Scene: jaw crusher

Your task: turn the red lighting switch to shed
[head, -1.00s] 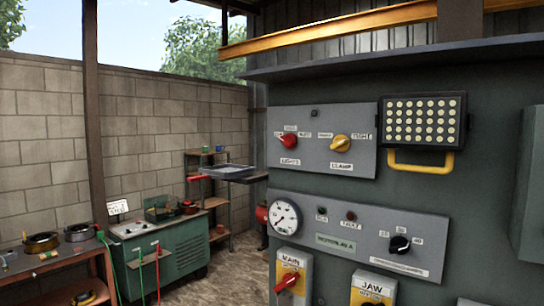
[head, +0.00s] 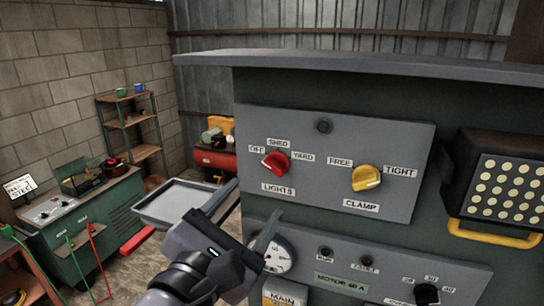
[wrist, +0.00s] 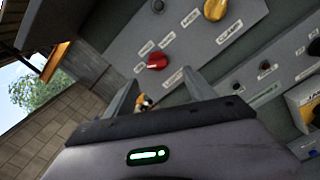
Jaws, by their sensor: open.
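The red lighting switch (head: 276,162) is a round knob on a grey panel (head: 315,180), labelled OFF at left, SHED above, YARD at right and LIGHTS below. I cannot tell for sure which label it points to. My gripper (head: 247,213) is open and empty, below and left of the switch in the head view, apart from it. In the wrist view the red switch (wrist: 157,61) sits just beyond and above the gap between my fingertips (wrist: 162,86).
A yellow clamp knob (head: 366,178) sits right of the switch on the same panel. A gauge (head: 277,257) and a lower panel (head: 400,272) lie beneath. A lamp with a yellow handle (head: 490,185) stands out at right. A grey tray (head: 170,202) is at left.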

